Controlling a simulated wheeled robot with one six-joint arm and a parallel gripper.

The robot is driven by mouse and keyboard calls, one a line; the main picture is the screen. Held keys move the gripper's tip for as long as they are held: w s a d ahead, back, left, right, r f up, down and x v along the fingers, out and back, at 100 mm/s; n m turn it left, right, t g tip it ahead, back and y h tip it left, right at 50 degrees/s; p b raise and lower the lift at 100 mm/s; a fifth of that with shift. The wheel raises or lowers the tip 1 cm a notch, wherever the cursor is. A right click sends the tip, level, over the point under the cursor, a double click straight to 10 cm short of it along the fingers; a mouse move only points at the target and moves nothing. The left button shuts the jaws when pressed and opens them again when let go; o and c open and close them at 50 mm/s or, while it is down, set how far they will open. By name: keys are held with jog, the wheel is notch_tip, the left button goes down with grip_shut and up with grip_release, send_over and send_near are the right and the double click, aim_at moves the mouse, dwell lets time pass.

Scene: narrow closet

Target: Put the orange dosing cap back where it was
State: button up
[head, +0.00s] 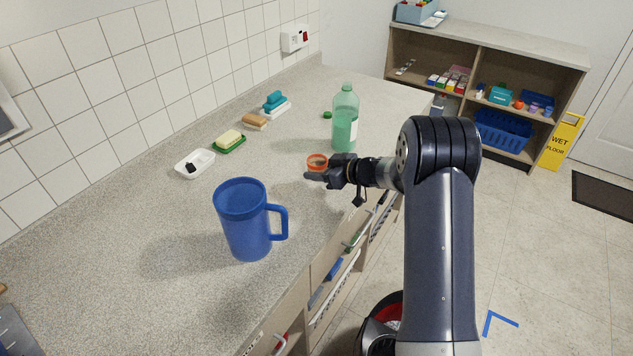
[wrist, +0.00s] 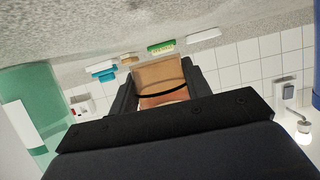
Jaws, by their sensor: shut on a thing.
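The orange dosing cap (head: 317,161) is held in my gripper (head: 318,173) above the counter, between the blue jug and the green bottle. In the wrist view the cap (wrist: 160,78) looks like a see-through orange cup with a dark band, sitting between the two dark fingers (wrist: 160,90). The gripper is shut on it. The green bottle (head: 344,125) stands upright behind the gripper, and shows at the left of the wrist view (wrist: 30,95). The cap's far side is partly hidden by the fingers.
A blue jug (head: 243,225) stands in front on the counter (head: 150,270). Along the tiled wall are a white dish (head: 194,164), a green dish with a sponge (head: 229,143), a brown sponge (head: 254,121) and blue-white brushes (head: 275,104). A small green cap (head: 327,114) lies near the bottle.

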aim_at(319, 189)
jog(key=shift+f, duration=2.3)
jog(key=shift+f, duration=0.15)
jog(key=o, duration=1)
jog(key=b+v, duration=0.1)
jog(key=v, duration=1.1)
